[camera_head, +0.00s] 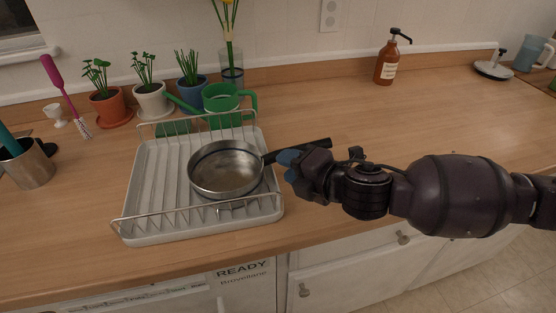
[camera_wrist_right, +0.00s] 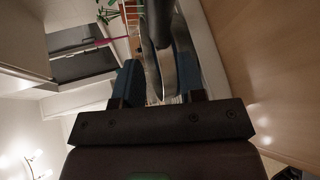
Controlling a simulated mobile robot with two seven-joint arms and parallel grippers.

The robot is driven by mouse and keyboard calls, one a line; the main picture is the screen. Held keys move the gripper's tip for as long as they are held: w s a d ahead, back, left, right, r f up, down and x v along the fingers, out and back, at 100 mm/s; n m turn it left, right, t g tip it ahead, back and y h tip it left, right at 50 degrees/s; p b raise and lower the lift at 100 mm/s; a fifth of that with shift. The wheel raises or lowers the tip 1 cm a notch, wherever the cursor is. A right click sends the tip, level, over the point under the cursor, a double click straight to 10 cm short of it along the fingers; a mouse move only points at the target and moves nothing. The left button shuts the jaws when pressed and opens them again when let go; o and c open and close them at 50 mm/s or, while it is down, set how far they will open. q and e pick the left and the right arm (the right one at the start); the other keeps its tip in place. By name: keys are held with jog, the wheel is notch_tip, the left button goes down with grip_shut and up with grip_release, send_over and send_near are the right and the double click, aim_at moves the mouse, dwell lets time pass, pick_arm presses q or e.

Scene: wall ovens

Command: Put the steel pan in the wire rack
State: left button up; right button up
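The steel pan (camera_head: 226,170) sits within the white wire rack (camera_head: 155,228) on the counter, its open side facing up. Its black handle (camera_head: 318,144) points right, past the rack's right edge. My right gripper (camera_head: 289,158) is at the near side of the handle, beside the pan's right rim. In the right wrist view, my right gripper's fingers (camera_wrist_right: 158,84) are apart, with the dark handle (camera_wrist_right: 158,25) and pan edge showing beyond and between them. I see no firm contact on either finger. My left gripper is not in view.
A green watering can (camera_head: 221,98) and potted plants (camera_head: 152,101) stand behind the rack. A metal utensil cup (camera_head: 27,168) is at the left. A brown soap bottle (camera_head: 387,63) stands at the back right. The counter right of the rack is mostly clear.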

jog(key=v, duration=0.7)
jog(key=shift+p, duration=0.45)
jog(key=shift+s+d, duration=0.1)
